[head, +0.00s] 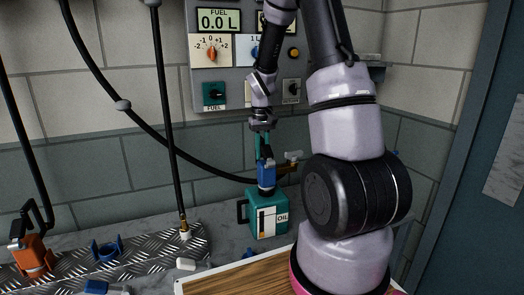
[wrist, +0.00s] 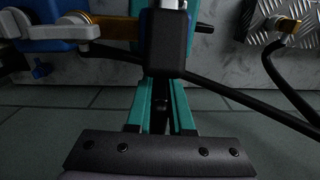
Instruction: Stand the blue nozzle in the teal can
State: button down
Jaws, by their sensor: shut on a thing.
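The blue nozzle (head: 267,178) is upright right above the teal can (head: 268,221), which has an OIL label and a handle on its left. The nozzle's lower end meets the top of the can in the head view; its spout does not show, and I cannot tell how deep it sits. My gripper (head: 264,152) comes down from above, its teal fingers shut on the nozzle's upper part. In the wrist view the gripper (wrist: 162,112) points at a dark block between the fingers, with the can mostly hidden.
A black hose (head: 123,105) sags from the upper left toward the nozzle. An orange nozzle (head: 33,258) and an empty blue holder (head: 107,250) are on the metal plate at left. A brass tap (head: 291,158) is close right of my gripper. A fuel panel (head: 213,75) hangs behind.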

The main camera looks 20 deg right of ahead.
jog(key=shift+f, duration=0.25)
jog(key=c, duration=0.7)
grip_release()
notch_tip(320, 180, up, 11)
jog(key=shift+f, duration=0.1)
jog(key=s+a+r+m+t, duration=0.1)
jog(key=s+a+r+t, duration=0.1)
jog(key=s+r, duration=0.3)
jog(key=s+a+r+m+t+y, duration=0.1)
jog(key=s+a+r+t, duration=0.1)
jog(key=s+r, duration=0.3)
jog(key=s+a+r+m+t+y, duration=0.1)
jog(key=s+a+r+t, duration=0.2)
jog(key=s, duration=0.8)
jog(key=shift+s+a+r, duration=0.2)
jog(key=shift+a+r, duration=0.1)
jog(key=shift+r, duration=0.35)
jog(key=shift+s+a+r, duration=0.15)
jog(key=shift+a+r, duration=0.1)
jog(key=shift+r, duration=0.4)
